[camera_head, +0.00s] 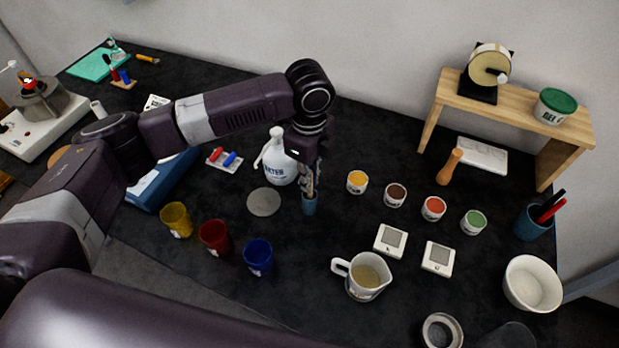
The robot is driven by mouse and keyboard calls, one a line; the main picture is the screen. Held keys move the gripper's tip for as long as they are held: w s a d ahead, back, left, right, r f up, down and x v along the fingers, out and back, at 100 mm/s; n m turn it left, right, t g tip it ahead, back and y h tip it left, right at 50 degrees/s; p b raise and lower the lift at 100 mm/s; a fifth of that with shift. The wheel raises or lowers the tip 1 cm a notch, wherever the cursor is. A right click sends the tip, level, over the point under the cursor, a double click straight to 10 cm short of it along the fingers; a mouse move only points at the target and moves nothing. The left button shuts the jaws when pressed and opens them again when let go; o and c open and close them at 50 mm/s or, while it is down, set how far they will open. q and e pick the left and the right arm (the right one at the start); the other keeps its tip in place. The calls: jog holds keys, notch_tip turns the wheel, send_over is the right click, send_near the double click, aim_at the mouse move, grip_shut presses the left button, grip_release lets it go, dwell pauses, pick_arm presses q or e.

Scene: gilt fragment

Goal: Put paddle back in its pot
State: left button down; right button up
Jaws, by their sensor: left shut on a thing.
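My left gripper (310,187) points down over the middle of the table, shut on a slim thing. Only its blue lower end (309,206) shows clearly below the fingers; it appears to be the paddle, but its shape is mostly hidden. The end is close to the dark table top, and I cannot tell whether it touches. A blue pot (529,225) stands at the right edge of the table, with a black and a red handle sticking up out of it. The held thing is well to the left of this pot. My right gripper is not in view.
Small pots of yellow (357,182), brown, red and green (473,222) stand between gripper and blue pot. A white bottle (277,165) and grey disc (264,202) are left of the gripper. A jug (364,281), two white scales and a white bowl (532,284) stand nearer.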

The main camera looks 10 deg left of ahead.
pick_arm(q)
jog(key=c, duration=1.9)
grip_release()
jog(key=shift+c, duration=0.2)
jog(key=shift+r+p, duration=0.2)
jog(key=shift+p, duration=0.4)
jog(key=shift+f, duration=0.15)
